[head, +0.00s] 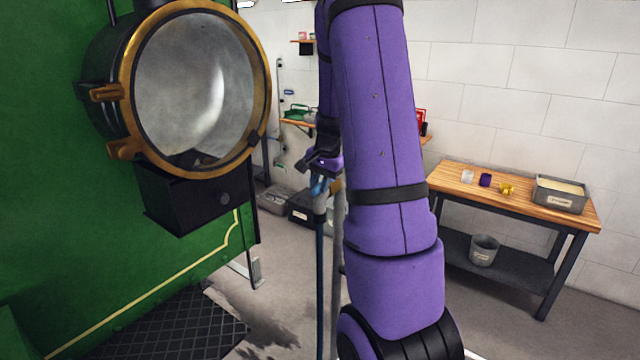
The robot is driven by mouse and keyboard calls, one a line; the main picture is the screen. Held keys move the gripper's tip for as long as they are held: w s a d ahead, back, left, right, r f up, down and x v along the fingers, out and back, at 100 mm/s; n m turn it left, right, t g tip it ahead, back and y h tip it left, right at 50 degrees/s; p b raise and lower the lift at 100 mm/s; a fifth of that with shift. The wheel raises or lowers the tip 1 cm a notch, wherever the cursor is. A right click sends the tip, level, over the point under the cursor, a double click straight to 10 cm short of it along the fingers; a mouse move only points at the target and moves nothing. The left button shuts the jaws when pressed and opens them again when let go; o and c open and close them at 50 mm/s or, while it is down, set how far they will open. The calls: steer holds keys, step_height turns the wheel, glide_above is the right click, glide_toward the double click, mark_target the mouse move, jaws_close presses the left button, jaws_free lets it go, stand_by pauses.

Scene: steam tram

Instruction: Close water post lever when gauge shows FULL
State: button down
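A thin upright post (320,270), likely the water post, stands in the middle beside a second grey pipe. A small blue part (319,187) at its top may be the lever; it is too small to tell its position. My gripper (320,168) is just above this blue part, partly hidden behind my purple arm. I cannot tell whether its fingers touch the blue part or are open or shut. No gauge face can be made out, so no FULL reading is seen.
A green tram side with a large brass-rimmed lamp (196,88) fills the left. Crates (272,200) lie at the back wall. Floor between post and tram looks clear, with dark stains.

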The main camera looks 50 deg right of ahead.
steer(key=shift+s+n, duration=0.15)
steer(key=shift+n, duration=0.15)
steer(key=s+d+n+g+y, duration=0.1)
steer(key=s+d+n, duration=0.4)
steer(key=n, duration=1)
steer(key=shift+s+d+g+y, duration=0.25)
steer(key=shift+d+g, duration=0.45)
steer(key=shift+d, duration=1.15)
steer(key=shift+w+n, duration=0.1)
steer(key=shift+n, duration=0.2)
steer(key=c, duration=1)
jaws_free()
